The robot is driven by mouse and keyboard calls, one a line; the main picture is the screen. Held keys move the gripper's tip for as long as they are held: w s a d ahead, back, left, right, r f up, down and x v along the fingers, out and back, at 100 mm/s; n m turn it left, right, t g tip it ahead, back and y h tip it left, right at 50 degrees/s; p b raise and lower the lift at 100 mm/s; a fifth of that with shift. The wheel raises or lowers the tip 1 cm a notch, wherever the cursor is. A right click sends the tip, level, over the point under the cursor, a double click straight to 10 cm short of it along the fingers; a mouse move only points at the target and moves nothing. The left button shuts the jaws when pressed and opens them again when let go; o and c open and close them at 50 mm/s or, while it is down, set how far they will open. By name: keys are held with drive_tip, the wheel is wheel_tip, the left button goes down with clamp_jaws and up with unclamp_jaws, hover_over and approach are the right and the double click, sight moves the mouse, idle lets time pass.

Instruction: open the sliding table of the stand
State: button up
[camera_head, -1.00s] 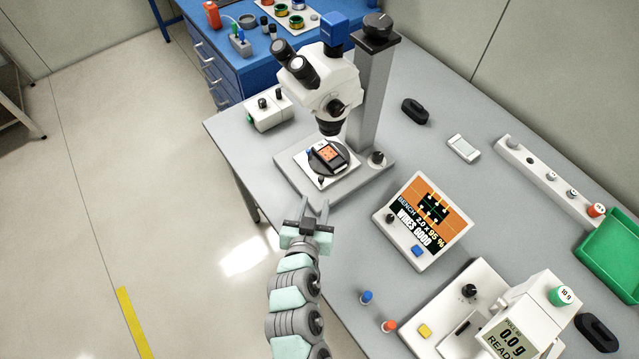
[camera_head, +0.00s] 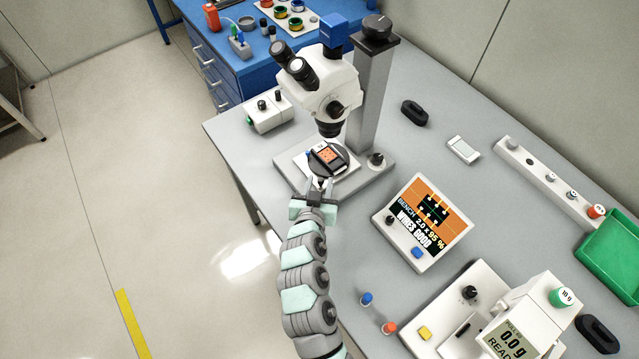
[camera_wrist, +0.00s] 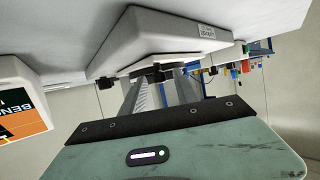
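The microscope stand (camera_head: 372,95) is on the grey bench. Its white sliding table (camera_head: 291,160) lies on the base under the microscope, with a dark round disc (camera_head: 339,171) and a small orange-faced part (camera_head: 328,155) on top. My gripper (camera_head: 321,183) is at the front edge of the sliding table, with its fingers apart. In the wrist view my gripper (camera_wrist: 160,78) shows both fingers spread, pointing at the white stand (camera_wrist: 190,35). A dark piece (camera_wrist: 154,72) shows near the fingertips there; I cannot tell whether they touch it. The front knob is mostly hidden by the gripper.
A tilted bench display (camera_head: 422,222) stands right of my arm. A pull tester (camera_head: 520,320) is at the lower right. A white control box (camera_head: 268,112) stands left of the stand. Open floor lies to the left of the bench.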

clamp_jaws()
idle(1.2)
